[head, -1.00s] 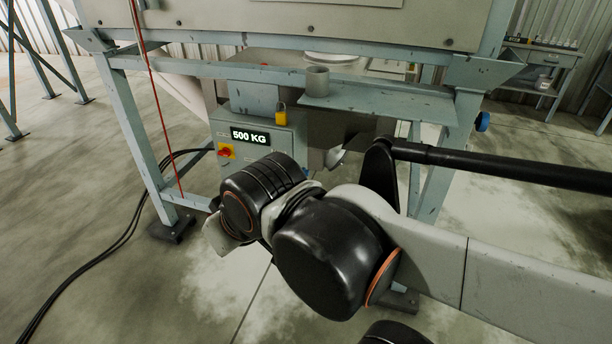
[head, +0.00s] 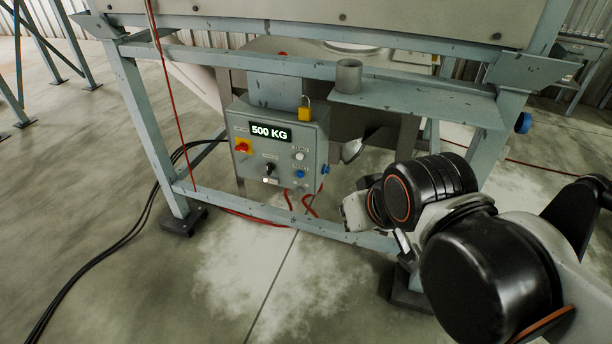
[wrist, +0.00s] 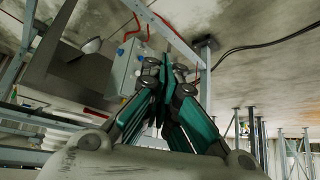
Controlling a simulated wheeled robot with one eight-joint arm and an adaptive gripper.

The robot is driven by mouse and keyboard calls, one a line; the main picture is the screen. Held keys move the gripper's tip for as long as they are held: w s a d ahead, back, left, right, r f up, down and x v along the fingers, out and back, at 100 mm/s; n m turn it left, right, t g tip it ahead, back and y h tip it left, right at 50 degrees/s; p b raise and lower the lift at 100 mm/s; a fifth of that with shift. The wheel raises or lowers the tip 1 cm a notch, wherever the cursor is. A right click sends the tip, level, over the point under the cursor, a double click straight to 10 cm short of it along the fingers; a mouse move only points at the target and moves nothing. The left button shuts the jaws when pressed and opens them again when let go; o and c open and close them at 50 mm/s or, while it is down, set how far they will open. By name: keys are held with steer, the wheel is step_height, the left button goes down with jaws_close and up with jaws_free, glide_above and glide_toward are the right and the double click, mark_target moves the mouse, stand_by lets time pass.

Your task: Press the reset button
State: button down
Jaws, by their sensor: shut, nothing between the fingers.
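The grey control box (head: 250,170) hangs on the blue-grey frame, with a display reading 500 KG. Its front carries a white button (head: 299,156), a blue button (head: 300,174), a black selector knob (head: 269,169) and a red-and-yellow switch (head: 242,147). The small labels are too blurred to read, so I cannot tell which button is reset. My gripper (wrist: 165,72) is shut and empty in the wrist view, with the box (wrist: 124,68) beyond it to the left. In the head view my arm is right of the box, apart from it, and hides most of the gripper.
A lower frame rail (head: 345,236) runs below and in front of the box. A metal cup (head: 348,76) stands on the shelf above. Red cables and a black cable (head: 125,235) lie on the floor. Floor ahead of the box is clear.

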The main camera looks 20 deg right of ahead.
mark_target(300, 174)
steer(key=w+a+f+n+t+b, duration=0.1)
steer(key=w+f+n+t+b, duration=0.25)
steer(key=w, duration=1.05)
steer(key=w+a+f+n+g+b, duration=0.1)
steer(key=w+f+n+b, duration=0.35)
steer(key=w, duration=0.95)
steer(key=w+f+n+t+b, duration=0.1)
steer(key=w+f+n, duration=0.1)
steer(key=w+f, duration=0.3)
steer(key=w+a+f+n+t+b, duration=0.1)
steer(key=w+f, duration=0.3)
steer(key=f, duration=0.9)
steer(key=w+a+f+n+t+y+b, duration=0.1)
steer(key=w+f+n, duration=0.3)
steer(key=f, duration=0.5)
steer(key=shift+x, duration=0.8)
steer(key=shift+w+d+r, duration=0.15)
steer(key=shift+w, duration=0.05)
steer(key=w+d, duration=0.5)
steer(key=w, duration=0.2)
steer(key=shift+w+d, duration=0.1)
steer(key=shift+w+d, duration=0.15)
steer(key=shift+w, duration=0.05)
